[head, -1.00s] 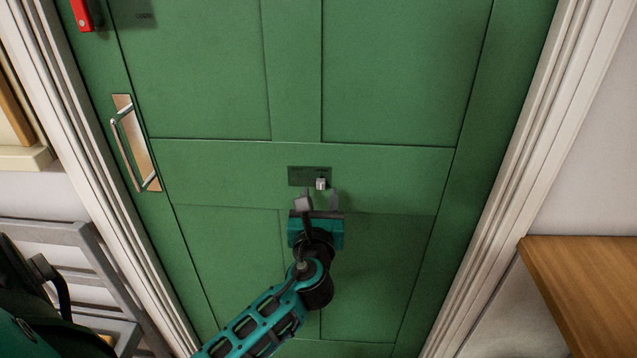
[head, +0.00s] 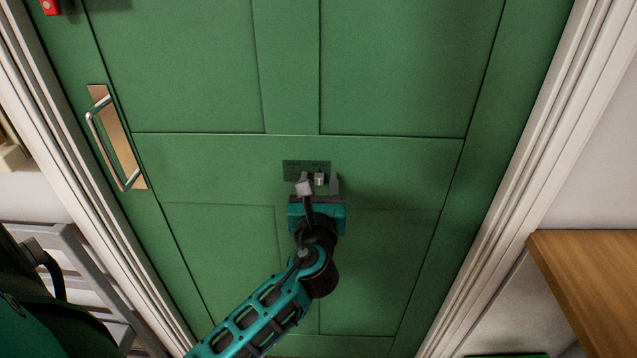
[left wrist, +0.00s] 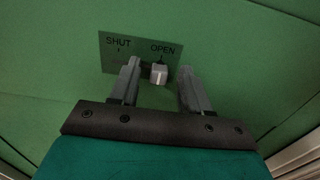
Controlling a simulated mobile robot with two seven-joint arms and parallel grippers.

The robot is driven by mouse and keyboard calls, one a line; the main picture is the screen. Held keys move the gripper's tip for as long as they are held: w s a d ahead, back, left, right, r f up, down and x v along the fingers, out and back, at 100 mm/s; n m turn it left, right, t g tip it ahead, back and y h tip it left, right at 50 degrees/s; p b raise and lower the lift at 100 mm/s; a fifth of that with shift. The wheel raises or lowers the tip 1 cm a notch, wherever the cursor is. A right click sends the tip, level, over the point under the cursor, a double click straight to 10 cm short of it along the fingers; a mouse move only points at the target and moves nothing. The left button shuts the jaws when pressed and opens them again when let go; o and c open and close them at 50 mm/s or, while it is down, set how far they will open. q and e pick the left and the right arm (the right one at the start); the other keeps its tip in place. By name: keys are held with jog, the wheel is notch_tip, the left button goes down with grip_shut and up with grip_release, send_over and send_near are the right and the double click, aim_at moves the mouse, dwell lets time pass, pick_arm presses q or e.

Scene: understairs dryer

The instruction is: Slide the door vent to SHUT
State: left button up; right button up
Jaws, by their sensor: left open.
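The door vent plate (head: 292,168) is a small dark green panel on the middle rail of the green door. In the left wrist view the vent plate (left wrist: 113,56) reads SHUT at left and OPEN at right. The pale square slider knob (head: 319,179) sits at the OPEN mark, and it also shows in the left wrist view (left wrist: 159,74). My left gripper (head: 319,187) is open, with its grey fingers on either side of the knob. In the left wrist view the fingers (left wrist: 158,80) look apart from it, the left one closer. My right gripper does not show.
The green door (head: 390,70) fills the middle, with a metal pull handle (head: 115,140) at left and a red fitting (head: 51,7) at upper left. White frame posts flank it. A wooden top (head: 600,280) juts in at lower right.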

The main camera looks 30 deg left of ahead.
pick_arm(q)
jog(key=shift+c, duration=0.2)
grip_shut()
jog(key=shift+a, duration=0.1)
